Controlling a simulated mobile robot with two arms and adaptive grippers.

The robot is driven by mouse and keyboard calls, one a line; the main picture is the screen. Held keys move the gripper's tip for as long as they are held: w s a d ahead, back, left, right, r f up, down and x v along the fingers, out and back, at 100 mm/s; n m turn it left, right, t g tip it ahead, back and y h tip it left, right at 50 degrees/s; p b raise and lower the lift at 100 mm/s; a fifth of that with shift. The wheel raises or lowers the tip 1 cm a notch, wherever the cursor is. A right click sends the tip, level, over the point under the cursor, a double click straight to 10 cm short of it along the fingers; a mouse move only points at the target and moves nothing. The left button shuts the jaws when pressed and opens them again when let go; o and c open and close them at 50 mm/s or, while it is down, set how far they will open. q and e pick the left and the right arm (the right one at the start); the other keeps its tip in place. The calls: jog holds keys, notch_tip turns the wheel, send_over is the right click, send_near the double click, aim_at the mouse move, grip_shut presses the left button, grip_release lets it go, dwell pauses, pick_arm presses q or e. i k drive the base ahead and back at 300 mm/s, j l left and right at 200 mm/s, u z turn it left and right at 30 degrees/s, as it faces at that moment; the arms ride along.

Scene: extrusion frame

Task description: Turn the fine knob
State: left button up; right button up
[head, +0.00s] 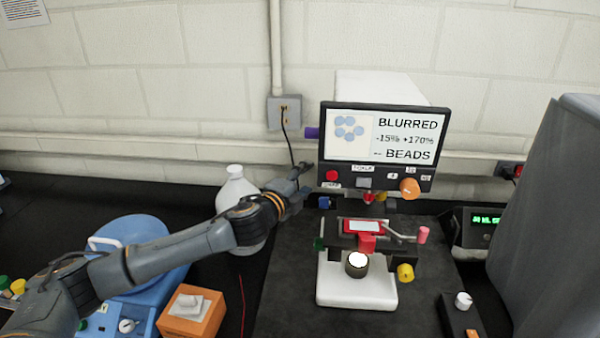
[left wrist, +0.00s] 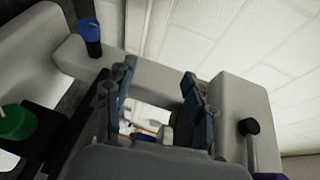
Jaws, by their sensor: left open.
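A microscope-like device stands on a dark mat, with a white base (head: 355,290) and a screen (head: 380,135) reading "BLURRED" and "BEADS". No knob is legibly labelled fine. A blue knob (head: 325,202) and a green knob (head: 319,243) are on its left side, and a yellow knob (head: 404,272) is at the lower right. My left gripper (head: 304,180) is open and empty, just left of the device, near the blue knob. In the left wrist view its fingers (left wrist: 158,95) are apart, with the blue knob (left wrist: 90,35) and green knob (left wrist: 15,122) to their left. My right gripper is not in view.
A white bottle (head: 238,190) stands behind my left arm. A blue machine (head: 150,265) and an orange box (head: 192,312) are at lower left. A pink-tipped lever (head: 423,235) sticks out right of the stage. A large grey body (head: 555,220) fills the right edge.

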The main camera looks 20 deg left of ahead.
aim_at(324, 202)
jog(key=j+z, duration=0.3)
jog(key=j, duration=0.5)
jog(key=j+z, duration=0.3)
jog(key=j, duration=0.5)
jog(key=i, duration=0.05)
